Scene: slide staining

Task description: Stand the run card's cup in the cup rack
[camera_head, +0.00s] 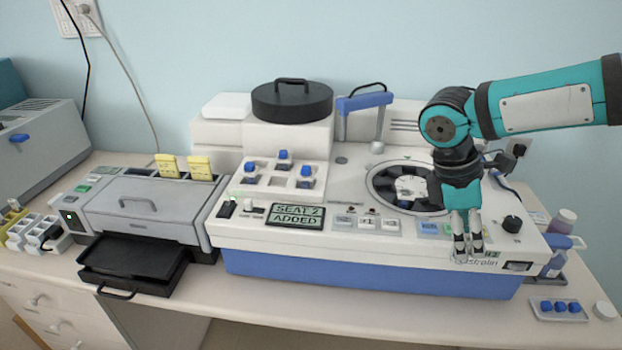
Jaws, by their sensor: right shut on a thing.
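My right gripper (468,246) points down over the front right of the white staining machine (335,229). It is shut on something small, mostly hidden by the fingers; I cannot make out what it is. The white rack (260,189) on the machine's top left holds several blue-capped cups (283,155). The display (296,215) reads "SEAT 2 ADDED". My left gripper is not in view.
A grey printer-like unit (140,209) with yellow cards (200,168) and a black tray (132,263) stands left. A round black lid (292,104) is at the back. At right are bottles (562,221) and a small tray (538,315) with blue caps. The counter's front edge is clear.

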